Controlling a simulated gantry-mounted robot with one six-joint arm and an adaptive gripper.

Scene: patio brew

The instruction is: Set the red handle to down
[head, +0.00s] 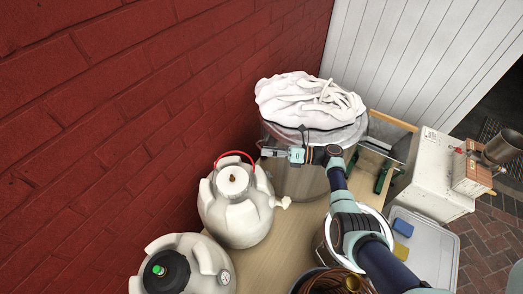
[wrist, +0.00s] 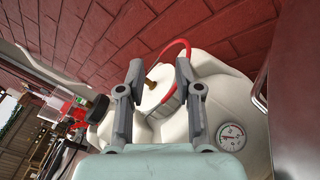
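The red handle (head: 236,153) is a thin arc on the white lid (head: 232,181) of a cream-coloured keg (head: 240,217) beside the brick wall. It curves over the lid's far side and looks raised. It also shows in the wrist view (wrist: 176,44), arching behind the right fingertip, which hides part of it. My gripper (head: 266,149) is to the right of the handle in the head view, fingers pointing left towards it. In the wrist view my gripper (wrist: 160,68) has its fingers apart with a gap between them, the lid and its brass knob (wrist: 151,83) showing beyond. It holds nothing.
A large steel pot (head: 297,183) with a white cloth (head: 305,98) on top stands close behind my gripper. A second keg (head: 207,262) with a black cap stands at front left. The brick wall (head: 110,120) borders the left side. Bare table (head: 270,252) shows between the vessels.

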